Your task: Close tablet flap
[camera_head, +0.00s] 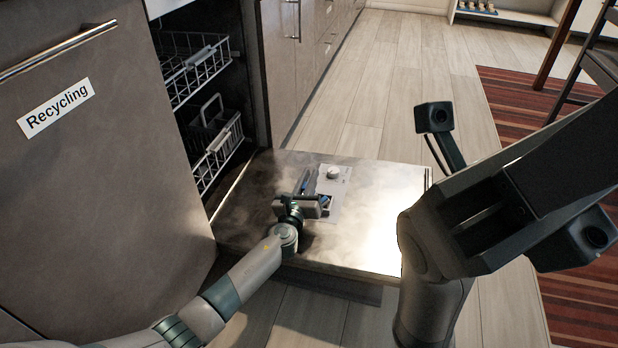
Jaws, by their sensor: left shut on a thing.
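The dishwasher door (385,190) is folded down flat, inner face up. On it is a pale detergent dispenser (336,188) with a round white knob (333,173). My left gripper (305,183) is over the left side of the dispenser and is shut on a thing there. That thing appears to be the tablet flap, but the fingers mostly hide it, and its angle cannot be made out. Small blue parts show by the fingers. My right arm's dark end (500,205) is raised close to the camera at the right; its jaw state is unclear.
The dishwasher racks (215,150) are inside the opening at the left. A cabinet front labelled Recycling (110,190) stands near on the left. Wooden floor (410,75) is free beyond the door. A striped rug (570,310) and chair legs (560,45) are at the right.

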